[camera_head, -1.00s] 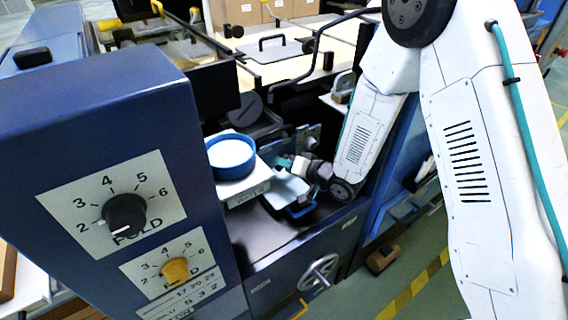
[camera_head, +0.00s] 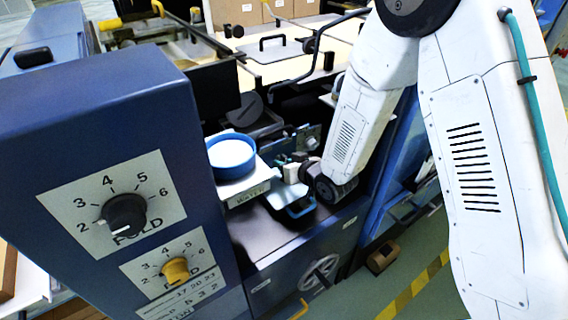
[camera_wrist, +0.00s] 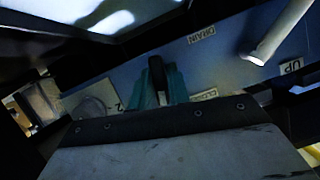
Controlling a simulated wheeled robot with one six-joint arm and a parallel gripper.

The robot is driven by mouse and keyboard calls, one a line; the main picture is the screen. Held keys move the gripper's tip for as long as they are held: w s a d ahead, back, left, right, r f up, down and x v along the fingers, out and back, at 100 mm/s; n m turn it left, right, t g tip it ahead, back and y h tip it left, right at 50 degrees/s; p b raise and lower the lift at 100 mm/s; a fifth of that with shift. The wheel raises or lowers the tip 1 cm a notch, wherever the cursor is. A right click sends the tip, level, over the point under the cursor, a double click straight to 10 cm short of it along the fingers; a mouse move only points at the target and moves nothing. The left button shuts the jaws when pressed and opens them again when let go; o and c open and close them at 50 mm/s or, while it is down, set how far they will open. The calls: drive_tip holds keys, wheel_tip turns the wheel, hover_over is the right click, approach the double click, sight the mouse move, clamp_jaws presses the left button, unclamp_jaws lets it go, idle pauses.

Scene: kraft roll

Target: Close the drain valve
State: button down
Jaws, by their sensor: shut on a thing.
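My gripper (camera_head: 279,161) reaches down beside the water pan, in front of the blue machine panel. In the wrist view the teal fingers (camera_wrist: 160,90) are shut on a dark upright handle, which I take to be the drain valve (camera_wrist: 157,70). A DRAIN label (camera_wrist: 202,34) is on the blue panel up and right of it. A label that seems to read CLOSED (camera_wrist: 204,95) is right of the fingers. The handle's lower part is hidden between the fingers, and the valve is not clear in the head view.
A round blue-rimmed dish (camera_head: 232,156) stands on the white WATER-labelled pan (camera_head: 247,192), close left of my gripper. A pale rod (camera_wrist: 280,30) juts out near an UP label (camera_wrist: 291,66). A handwheel (camera_head: 319,272) is on the front below.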

drive_tip(key=n+t+h, duration=0.1)
drive_tip(key=n+h, duration=0.1)
drive_tip(key=n, duration=0.1)
drive_tip(key=shift+a+n, duration=0.1)
drive_tip(key=shift+n, duration=0.3)
drive_tip(key=n+t+h, duration=0.1)
drive_tip(key=n+t, duration=0.1)
drive_tip(key=n, duration=0.1)
drive_tip(key=shift+s+n+h, duration=0.1)
drive_tip(key=shift+n+h, duration=0.3)
idle(0.4)
drive_tip(key=c, duration=1.4)
unclamp_jaws()
drive_tip(key=shift+c, duration=0.2)
drive_tip(key=v, duration=0.7)
drive_tip(key=shift+s, duration=0.45)
